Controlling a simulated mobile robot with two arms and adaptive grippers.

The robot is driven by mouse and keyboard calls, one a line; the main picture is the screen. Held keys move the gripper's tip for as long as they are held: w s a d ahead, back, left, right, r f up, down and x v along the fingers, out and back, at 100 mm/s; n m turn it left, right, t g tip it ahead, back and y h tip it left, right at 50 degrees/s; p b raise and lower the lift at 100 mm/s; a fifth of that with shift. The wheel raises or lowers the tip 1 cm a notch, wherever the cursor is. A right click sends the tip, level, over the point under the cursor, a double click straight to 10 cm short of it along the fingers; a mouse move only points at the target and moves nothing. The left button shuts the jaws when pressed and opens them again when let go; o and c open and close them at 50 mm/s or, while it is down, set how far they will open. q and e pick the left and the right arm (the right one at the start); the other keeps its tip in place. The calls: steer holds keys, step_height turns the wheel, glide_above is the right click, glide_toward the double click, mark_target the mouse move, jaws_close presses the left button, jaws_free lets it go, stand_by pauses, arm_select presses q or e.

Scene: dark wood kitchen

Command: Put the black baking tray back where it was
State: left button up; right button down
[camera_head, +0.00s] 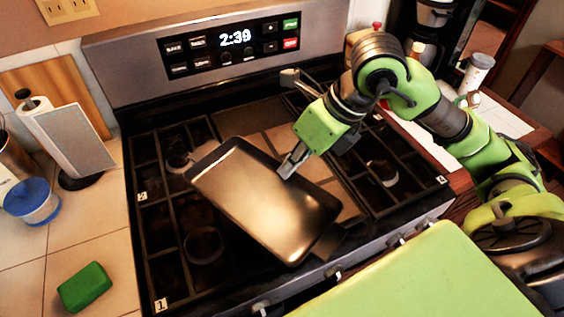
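The black baking tray (262,200) lies askew on the stove top (204,243), over the left grates and the middle section. One of its end handles points to the upper left and the other to the lower right, near the stove's front edge. My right gripper (291,121) is open and empty above the back right of the tray. Its nearer finger overlaps the tray's upper right rim in the picture; I cannot tell whether it touches. Its other finger is over the back of the stove. My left gripper is not in view.
The control panel (235,45) rises behind the stove. On the left counter are a green sponge (84,287), a blue-lidded container (32,201) and a paper towel holder (66,140). Bottles and a coffee maker (428,25) stand on the right counter. The right grates are clear.

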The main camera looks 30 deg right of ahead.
steer(key=d+r+m+t+h, duration=0.1)
steer(key=d+r+m+h, duration=0.1)
steer(key=m, duration=0.3)
steer(key=p, duration=0.4)
glide_above(309, 158)
steer(key=f, duration=0.8)
steer(key=shift+s+a+f, duration=0.35)
steer(key=shift+w+d+f, duration=0.1)
steer(key=shift+f, duration=0.15)
steer(key=f, duration=0.1)
steer(key=f+p, duration=0.1)
steer(key=f, duration=0.1)
steer(key=shift+w+d, duration=0.2)
steer(key=shift+f, duration=0.4)
steer(key=c, duration=2.6)
jaws_free()
steer(key=shift+f, duration=0.1)
steer(key=shift+o, duration=0.2)
